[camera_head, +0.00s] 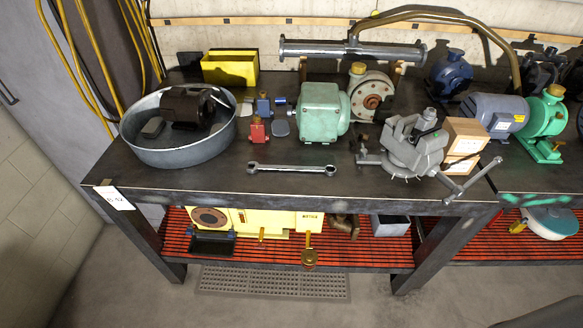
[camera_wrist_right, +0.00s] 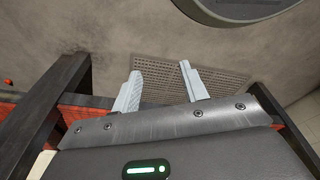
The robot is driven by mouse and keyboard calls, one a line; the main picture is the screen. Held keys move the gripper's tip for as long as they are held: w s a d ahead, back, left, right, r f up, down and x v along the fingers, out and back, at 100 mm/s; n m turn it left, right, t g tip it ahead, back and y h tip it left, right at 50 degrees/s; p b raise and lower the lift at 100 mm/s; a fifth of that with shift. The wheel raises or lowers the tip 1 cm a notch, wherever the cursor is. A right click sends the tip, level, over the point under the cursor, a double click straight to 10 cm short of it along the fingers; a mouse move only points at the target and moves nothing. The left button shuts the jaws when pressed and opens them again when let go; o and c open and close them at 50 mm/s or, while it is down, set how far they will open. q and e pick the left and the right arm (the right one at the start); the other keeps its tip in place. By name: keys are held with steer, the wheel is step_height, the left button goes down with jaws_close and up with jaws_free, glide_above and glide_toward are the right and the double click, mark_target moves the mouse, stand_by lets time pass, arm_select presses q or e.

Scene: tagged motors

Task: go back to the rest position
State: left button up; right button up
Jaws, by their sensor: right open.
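My right gripper (camera_wrist_right: 160,85) shows in the right wrist view with its two pale fingers apart and nothing between them. Behind it are the concrete floor and a floor grate. My left gripper is not in the head view, and neither gripper shows there. A green motor with a pump (camera_head: 320,112) stands on the workbench (camera_head: 235,180). A blue-grey motor (camera_head: 494,112) with a green pump (camera_head: 545,118) stands at the right. A dark motor (camera_head: 187,106) lies in a round metal basin (camera_head: 170,152) at the left.
A grey vise (camera_head: 412,150) and a wrench (camera_head: 291,168) lie near the bench's front edge. A yellow bin (camera_head: 230,68) stands at the back. The red-slatted lower shelf (camera_head: 370,255) holds yellow equipment (camera_head: 265,219). The floor in front (camera_head: 130,290) is clear around a grate (camera_head: 272,283).

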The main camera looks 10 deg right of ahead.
steer(key=s+d+f+g+b, duration=0.1)
steer(key=s+d+f, duration=0.1)
steer(key=s+f, duration=0.9)
steer(key=shift+s+d+f, duration=0.15)
steer(key=shift+s+d, duration=0.05)
steer(key=shift+s, duration=0.95)
